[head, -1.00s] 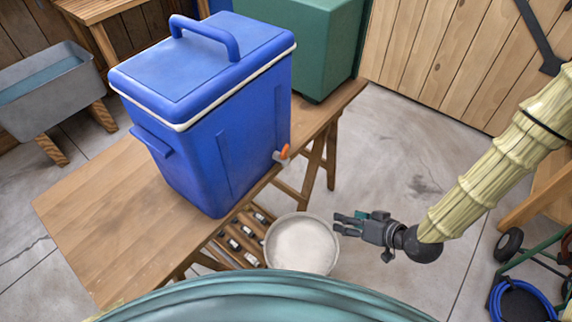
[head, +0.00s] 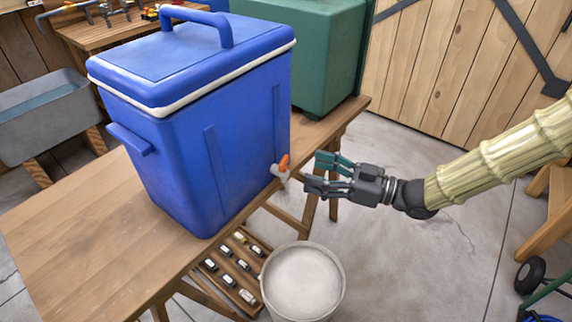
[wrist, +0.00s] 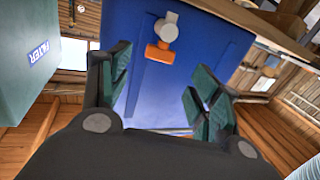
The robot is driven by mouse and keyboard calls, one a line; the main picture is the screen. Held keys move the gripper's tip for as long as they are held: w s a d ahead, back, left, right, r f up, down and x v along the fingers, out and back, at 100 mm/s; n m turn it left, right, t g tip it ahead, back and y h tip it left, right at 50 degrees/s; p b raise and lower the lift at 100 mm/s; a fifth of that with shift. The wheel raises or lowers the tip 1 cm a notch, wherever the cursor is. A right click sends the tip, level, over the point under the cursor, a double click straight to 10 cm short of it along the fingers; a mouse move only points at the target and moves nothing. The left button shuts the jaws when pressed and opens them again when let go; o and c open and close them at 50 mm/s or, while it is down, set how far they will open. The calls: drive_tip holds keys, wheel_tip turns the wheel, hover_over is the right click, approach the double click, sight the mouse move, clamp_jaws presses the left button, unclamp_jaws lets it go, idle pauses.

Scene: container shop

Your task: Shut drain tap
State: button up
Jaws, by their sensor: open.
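The blue cooler (head: 185,135) stands on the wooden bench with its lid closed. Its drain tap (head: 280,169) sticks out low on the right side, with a white body and an orange lever. In the wrist view the tap (wrist: 164,45) is ahead, above and between my fingers, its orange end toward me. My gripper (head: 312,173) is open and empty, just right of the tap. I see no contact with it. The wrist view shows my gripper's (wrist: 160,95) two fingers spread wide, with the cooler's blue wall (wrist: 195,75) beyond.
A white bucket (head: 303,283) stands on the floor below the tap. A lower rack (head: 233,268) holds several small items. A green box marked FILTER (wrist: 35,60) is beside the cooler. The wooden bench (head: 85,220) has a bare front left.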

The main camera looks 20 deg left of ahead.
sight(286, 164)
drive_tip(key=a, duration=0.8)
drive_tip(key=shift+w+a, duration=0.15)
drive_tip(key=shift+w, duration=0.05)
drive_tip(key=c, duration=1)
